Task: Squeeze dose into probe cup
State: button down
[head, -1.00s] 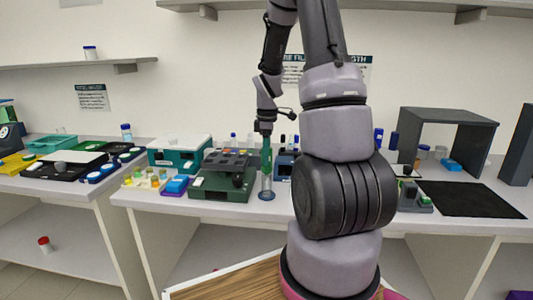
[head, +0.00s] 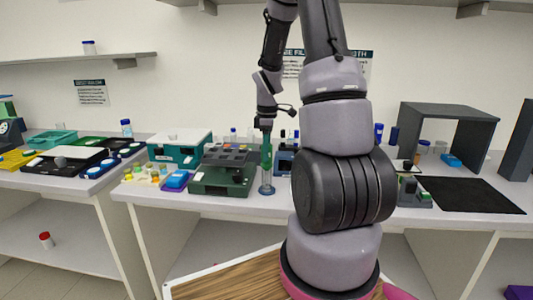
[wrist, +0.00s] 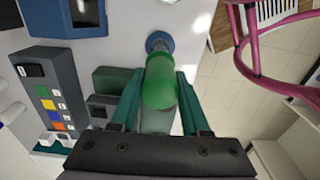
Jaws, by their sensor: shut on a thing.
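My gripper (head: 266,140) points down over the front of the middle bench. It is shut on a green translucent bulb-like piece (wrist: 160,80), with one teal finger on each side. A clear tube-like part stands below the green piece in the head view, above a round blue base (head: 267,190). In the wrist view this blue ring (wrist: 160,41) lies just beyond the green piece's tip. I cannot tell whether the blue-based part is the probe cup, or whether the green piece touches it. No liquid can be made out.
A dark green device (head: 222,173) stands close left of my gripper. A grey panel with coloured buttons (wrist: 52,100) shows in the wrist view. A blue device (head: 285,162) stands behind to the right. A black mat (head: 470,194) lies clear at the right.

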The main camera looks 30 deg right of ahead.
dwell(0.4)
jog(key=shift+r, duration=5.05)
